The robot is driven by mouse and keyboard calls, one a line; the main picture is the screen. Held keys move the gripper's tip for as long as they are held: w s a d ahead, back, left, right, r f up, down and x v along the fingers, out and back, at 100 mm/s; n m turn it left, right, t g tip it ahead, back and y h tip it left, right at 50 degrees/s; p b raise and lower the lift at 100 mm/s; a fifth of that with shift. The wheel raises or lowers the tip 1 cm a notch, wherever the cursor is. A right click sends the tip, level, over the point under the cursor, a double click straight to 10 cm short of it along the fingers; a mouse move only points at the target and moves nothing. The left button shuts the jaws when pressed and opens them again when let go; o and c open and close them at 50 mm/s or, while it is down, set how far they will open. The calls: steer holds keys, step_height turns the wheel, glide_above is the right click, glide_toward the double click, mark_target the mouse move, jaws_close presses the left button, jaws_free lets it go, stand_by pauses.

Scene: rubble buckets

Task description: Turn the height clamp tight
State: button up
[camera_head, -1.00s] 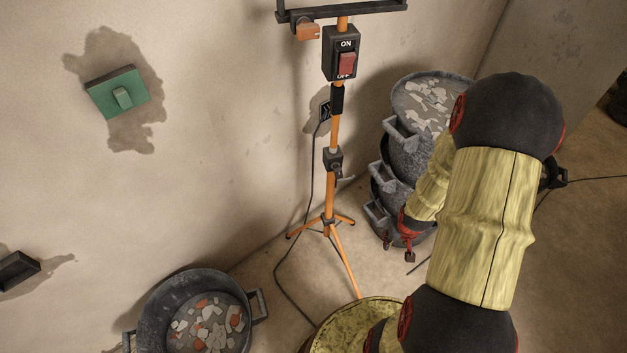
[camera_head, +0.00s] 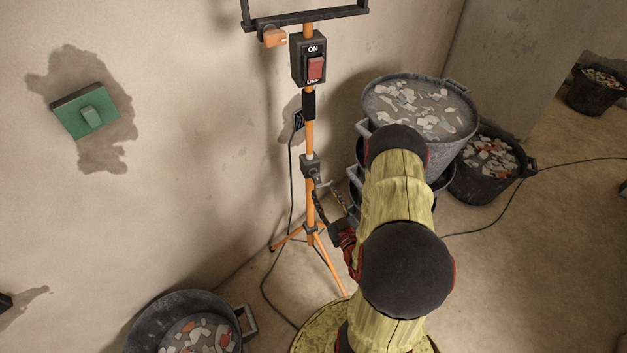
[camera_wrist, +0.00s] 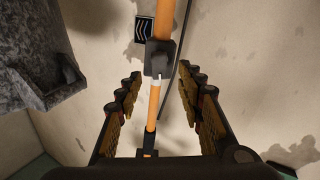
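The height clamp (camera_head: 310,166) is a dark block around the orange pole (camera_head: 309,137) of the work-light stand, with a small lever on its right side. In the wrist view the clamp (camera_wrist: 158,58) sits in the upper middle, beyond my fingertips. My gripper (camera_head: 331,195) is just below and beside the clamp. In the wrist view my gripper (camera_wrist: 160,88) is open, with one finger on each side of the pole. I see no contact between the fingers and the clamp. My arm hides part of the area to the right of the stand.
A red ON/OFF switch (camera_head: 316,68) is higher on the stand. Rubble buckets stand close to the right (camera_head: 460,125), farther right (camera_head: 487,170) and at lower left (camera_head: 245,320). A cable (camera_head: 267,283) runs along the floor. The wall is close behind the stand.

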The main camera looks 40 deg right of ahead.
mark_target(318, 181)
steer(key=shift+b+x, duration=1.15)
steer(key=shift+x, duration=2.7)
steer(key=shift+d, duration=0.1)
steer(key=c, duration=0.3)
jaws_close()
